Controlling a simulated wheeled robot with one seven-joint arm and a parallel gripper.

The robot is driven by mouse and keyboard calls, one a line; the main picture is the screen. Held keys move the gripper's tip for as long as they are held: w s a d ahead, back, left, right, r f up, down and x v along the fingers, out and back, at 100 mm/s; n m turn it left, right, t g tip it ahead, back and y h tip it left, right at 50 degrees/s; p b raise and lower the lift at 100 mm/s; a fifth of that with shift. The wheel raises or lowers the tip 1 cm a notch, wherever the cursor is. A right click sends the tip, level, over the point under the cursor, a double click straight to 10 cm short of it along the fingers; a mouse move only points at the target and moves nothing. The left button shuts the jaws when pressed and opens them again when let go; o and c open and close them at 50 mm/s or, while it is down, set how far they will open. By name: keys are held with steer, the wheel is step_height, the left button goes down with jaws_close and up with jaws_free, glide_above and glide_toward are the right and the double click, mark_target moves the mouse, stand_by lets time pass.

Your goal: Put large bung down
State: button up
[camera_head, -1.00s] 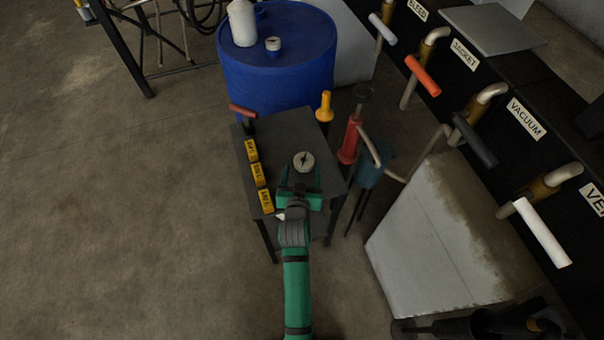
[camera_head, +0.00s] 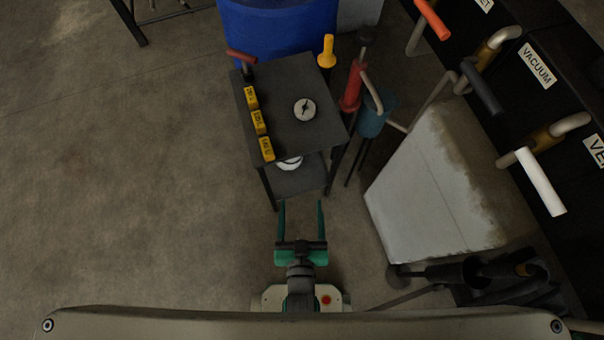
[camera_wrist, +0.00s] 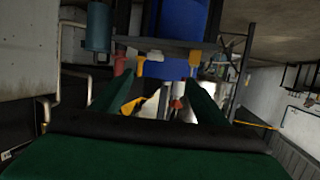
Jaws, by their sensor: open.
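A round pale disc with a dark mark on top, which looks like the large bung (camera_head: 304,109), lies flat on the dark top of the small table (camera_head: 285,80). My gripper (camera_head: 300,204) is open and empty. It is in front of the table, below it in the head view, well apart from the disc. In the wrist view my two green fingers (camera_wrist: 150,82) are spread with nothing held between them. I cannot make out the disc in the wrist view.
Yellow labels (camera_head: 256,122) line the table's left edge. A red-handled tool (camera_head: 243,58), yellow tool (camera_head: 327,52) and red cylinder (camera_head: 352,88) stand around it. A blue drum (camera_head: 277,30) is behind. A pale block (camera_head: 430,190) stands right; the left floor is clear.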

steer(key=s+r, duration=0.7)
steer(key=s, duration=0.2)
steer(key=shift+s+d+r+t, duration=0.15)
steer(key=shift+s+r+t, duration=0.15)
steer(key=shift+s, duration=0.05)
stand_by(0.8)
